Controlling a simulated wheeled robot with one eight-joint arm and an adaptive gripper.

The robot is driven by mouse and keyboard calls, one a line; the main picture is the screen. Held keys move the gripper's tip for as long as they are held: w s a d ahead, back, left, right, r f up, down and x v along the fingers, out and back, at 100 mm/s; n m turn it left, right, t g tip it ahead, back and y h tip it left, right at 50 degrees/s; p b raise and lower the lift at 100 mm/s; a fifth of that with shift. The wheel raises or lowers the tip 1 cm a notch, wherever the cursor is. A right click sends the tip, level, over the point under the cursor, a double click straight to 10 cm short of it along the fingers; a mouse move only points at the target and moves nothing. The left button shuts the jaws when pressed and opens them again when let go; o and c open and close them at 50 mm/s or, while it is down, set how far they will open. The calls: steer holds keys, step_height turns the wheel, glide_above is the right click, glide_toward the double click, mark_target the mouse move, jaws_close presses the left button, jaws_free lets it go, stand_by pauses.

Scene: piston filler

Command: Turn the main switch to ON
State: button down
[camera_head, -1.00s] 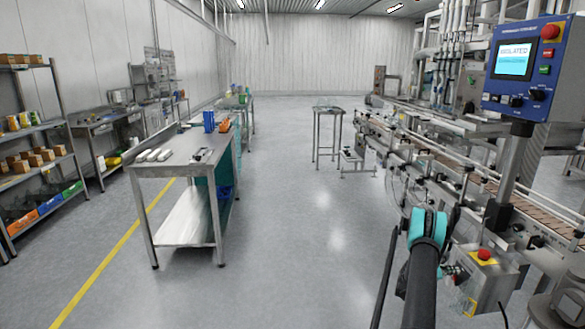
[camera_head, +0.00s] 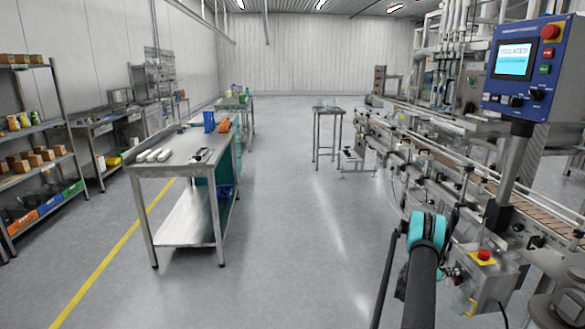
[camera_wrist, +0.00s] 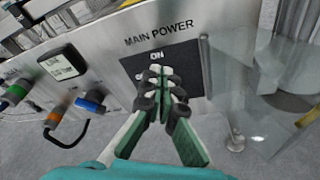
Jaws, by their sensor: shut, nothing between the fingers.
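The main switch's black plate (camera_wrist: 190,62) is on a metal panel under the words MAIN POWER in the wrist view. ON is printed at its top. The knob is hidden behind my fingers, so its position cannot be told. My gripper (camera_wrist: 163,72) is shut, with its fingertips together in front of the plate, just below the ON mark. Whether the tips touch the switch cannot be told. In the head view the gripper is hidden beyond my arm.
Left of the plate are a small display (camera_wrist: 63,63) and plugged connectors (camera_wrist: 92,102) with a cable. A clear panel (camera_wrist: 265,85) stands to the right. In the head view a conveyor (camera_head: 460,165) and a blue control panel (camera_head: 525,70) stand at the right; the middle floor is open.

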steer(key=shift+s+f, duration=0.2)
steer(key=shift+s, duration=0.5)
stand_by(0.5)
steer(key=shift+s+f, duration=0.2)
steer(key=shift+s, duration=0.1)
steer(key=shift+s+d+f, duration=0.1)
steer(key=shift+s+f, duration=0.25)
stand_by(0.3)
steer(key=shift+s, duration=0.1)
steer(key=shift+s+r, duration=0.2)
glide_toward(456, 279)
steer(key=shift+s+d+r, duration=0.25)
steer(key=shift+s+r, duration=0.05)
steer(key=shift+s, duration=0.15)
steer(key=shift+s+d+r, duration=0.3)
steer(key=shift+s, duration=0.15)
